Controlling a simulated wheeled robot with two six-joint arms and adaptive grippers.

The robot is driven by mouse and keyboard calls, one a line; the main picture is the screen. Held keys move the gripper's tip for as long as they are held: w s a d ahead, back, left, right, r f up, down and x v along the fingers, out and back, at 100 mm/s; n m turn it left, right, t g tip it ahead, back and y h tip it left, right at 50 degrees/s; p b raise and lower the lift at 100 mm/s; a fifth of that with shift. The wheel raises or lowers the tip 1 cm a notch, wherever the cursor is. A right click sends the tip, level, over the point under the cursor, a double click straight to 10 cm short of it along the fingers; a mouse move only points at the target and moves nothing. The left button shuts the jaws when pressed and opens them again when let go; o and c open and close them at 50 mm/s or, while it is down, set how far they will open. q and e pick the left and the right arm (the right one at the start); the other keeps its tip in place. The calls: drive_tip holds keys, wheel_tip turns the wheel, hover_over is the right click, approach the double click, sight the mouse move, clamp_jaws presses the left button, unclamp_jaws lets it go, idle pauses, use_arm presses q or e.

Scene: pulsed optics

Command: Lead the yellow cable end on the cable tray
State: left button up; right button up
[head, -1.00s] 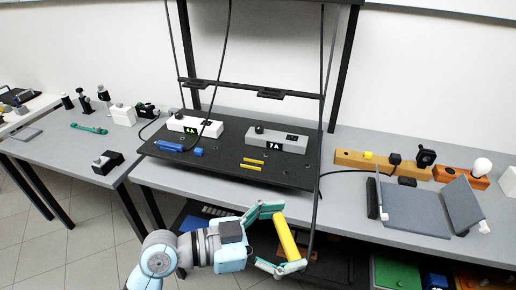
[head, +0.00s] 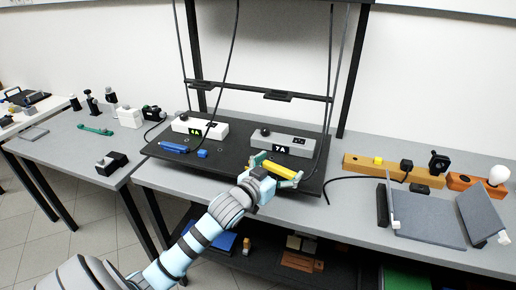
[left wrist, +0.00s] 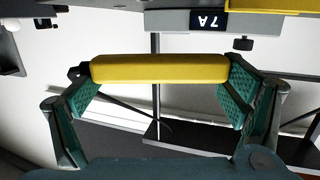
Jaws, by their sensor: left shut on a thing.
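My left gripper (head: 280,172) is shut on the yellow cable end (head: 284,171), held over the front right of the black board (head: 225,168), just in front of the grey box marked 7A (head: 290,143). In the left wrist view the yellow cable end (left wrist: 160,69) lies crosswise between the two green finger pads. A black cable (head: 330,90) hangs from above down to the gripper; its join to the yellow end is not clear. I cannot tell for certain which part is the cable tray; a black crossbar (head: 235,89) with small ledges spans the frame. My right gripper is not in view.
A white box marked 4A (head: 197,126), a blue cable end (head: 174,147) and a blue block (head: 203,153) are on the board's left. A wooden strip (head: 400,173) and a grey folding stand (head: 425,220) are on the right. Upright posts flank the board.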

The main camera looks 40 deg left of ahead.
use_arm(q)
drive_tip(key=a+r+n+y, duration=0.1)
drive_tip(key=a, duration=0.2)
drive_tip(key=w+a+n+y, duration=0.1)
drive_tip(key=a+y, duration=0.1)
drive_tip(key=a, duration=0.1)
drive_tip(key=w+a+r+n+y, duration=0.1)
drive_tip(key=a, duration=0.2)
drive_tip(key=shift+r+g+b, duration=0.35)
drive_tip(key=shift+g+b, duration=0.05)
drive_tip(key=shift+a+y, duration=0.35)
drive_tip(key=shift+y, duration=0.05)
wheel_tip(320, 180, down, 4)
drive_tip(key=b, duration=0.4)
drive_tip(key=shift+b, duration=0.4)
drive_tip(key=shift+d+r, duration=0.1)
drive_tip(key=shift+f+b, duration=0.7)
drive_tip(key=shift+f, duration=0.65)
drive_tip(key=shift+s+f, duration=0.1)
drive_tip(key=shift+f, duration=0.25)
